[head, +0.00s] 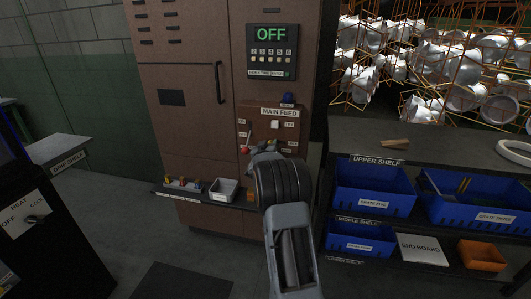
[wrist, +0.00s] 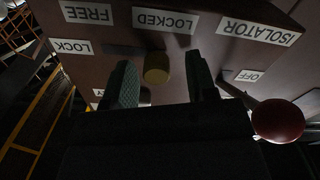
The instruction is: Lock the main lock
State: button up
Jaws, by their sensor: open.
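The brown MAIN FEED box (head: 258,124) is on the front of the tall brown cabinet. In the wrist view its labels are upside down: FREE, LOCKED (wrist: 165,20), LOCK (wrist: 72,47), ISOLATOR and OFF. A short yellow-brown cylinder (wrist: 156,68), apparently the lock knob, stands out by the LOCKED label. My gripper (wrist: 161,80) is open, with one finger to each side of this cylinder; I cannot tell whether either touches it. In the head view my gripper (head: 264,148) is at the box's lower part and hides some of it. The red-balled isolator lever (wrist: 278,120) is beside the OFF label.
The panel above reads OFF (head: 271,34). A ledge below holds small coloured items and a white bin (head: 224,189). At right, shelves hold blue bins (head: 374,188) and an orange bin (head: 482,255). A dark worktop (head: 440,150) is above them.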

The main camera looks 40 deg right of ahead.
jog(key=v, duration=1.3)
jog(key=shift+a, duration=0.2)
jog(key=shift+s, duration=0.1)
